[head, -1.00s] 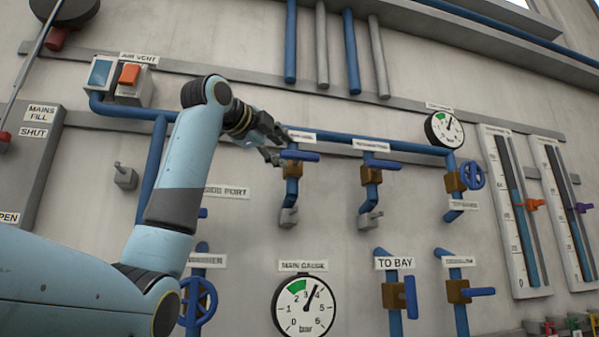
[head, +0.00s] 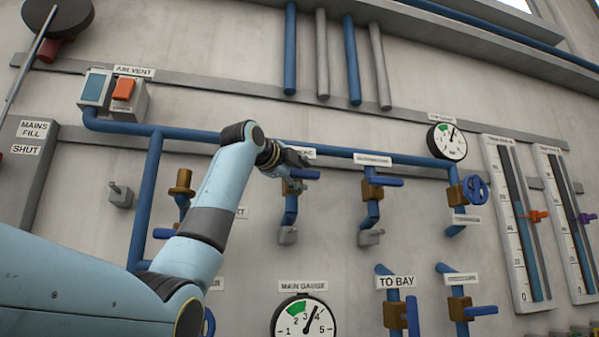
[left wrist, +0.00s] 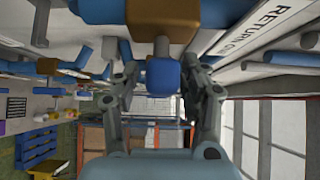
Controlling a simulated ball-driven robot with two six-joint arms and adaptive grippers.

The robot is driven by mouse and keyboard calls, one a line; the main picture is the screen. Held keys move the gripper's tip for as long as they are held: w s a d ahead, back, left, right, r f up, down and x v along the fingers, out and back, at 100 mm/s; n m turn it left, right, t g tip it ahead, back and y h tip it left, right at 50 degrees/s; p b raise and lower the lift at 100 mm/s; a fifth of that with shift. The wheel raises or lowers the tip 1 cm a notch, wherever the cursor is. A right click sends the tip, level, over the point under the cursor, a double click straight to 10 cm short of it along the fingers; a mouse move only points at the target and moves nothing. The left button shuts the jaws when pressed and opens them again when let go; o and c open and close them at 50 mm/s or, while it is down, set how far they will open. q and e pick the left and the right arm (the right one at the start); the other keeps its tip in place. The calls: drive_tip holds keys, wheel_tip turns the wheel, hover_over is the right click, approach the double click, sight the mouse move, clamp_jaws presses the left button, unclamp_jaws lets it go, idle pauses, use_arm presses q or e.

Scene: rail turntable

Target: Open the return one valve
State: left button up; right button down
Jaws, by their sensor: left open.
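The return one valve has a brass body (head: 291,188) on a short blue pipe, below a mostly hidden label. In the left wrist view its brass body (left wrist: 163,18) is at the top, beside a label reading "RETURN O…". Its blue lever handle (head: 306,174) points right, across the pipe, partly behind my gripper. My left gripper (head: 300,163) is open at this handle. In the left wrist view the blue handle end (left wrist: 162,76) lies between the two fingers of my gripper (left wrist: 161,88), with gaps visible. My right gripper is not in view.
A similar valve (head: 372,190) is to the right, with a handwheel valve (head: 474,190) beyond it. A blue horizontal pipe (head: 335,151) runs just above. The main gauge (head: 304,318) and the "TO BAY" valve (head: 394,313) are below. Bare wall lies between the valves.

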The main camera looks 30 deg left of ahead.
use_arm(q)
clamp_jaws()
drive_tip(key=shift+f, duration=0.1)
drive_tip(key=n+t+b, duration=0.2)
drive_tip(key=shift+f+b, duration=0.2)
drive_tip(key=shift+b, duration=0.2)
drive_tip(key=n+t+y+b, duration=0.1)
drive_tip(key=n+b, duration=0.1)
drive_tip(key=shift+d+n+t, duration=0.1)
drive_tip(key=shift+n+t, duration=0.2)
drive_tip(key=n+y+b, duration=0.5)
drive_tip(key=n, duration=0.1)
drive_tip(key=n+t+y+b, duration=0.1)
drive_tip(key=n+y+b, duration=0.4)
drive_tip(key=n+b, duration=0.1)
drive_tip(key=shift+n, duration=0.4)
drive_tip(key=shift+r+n+g+y+b, duration=0.1)
drive_tip(key=shift+n+g+y+b, duration=0.45)
drive_tip(key=shift+n+y, duration=0.5)
drive_tip(key=shift+r+n+g+y+b, duration=0.1)
drive_tip(key=shift+n+g+y+b, duration=0.25)
drive_tip(key=shift+n+y+b, duration=0.55)
drive_tip(key=shift+n+y, duration=0.35)
drive_tip(key=shift+n, duration=0.1)
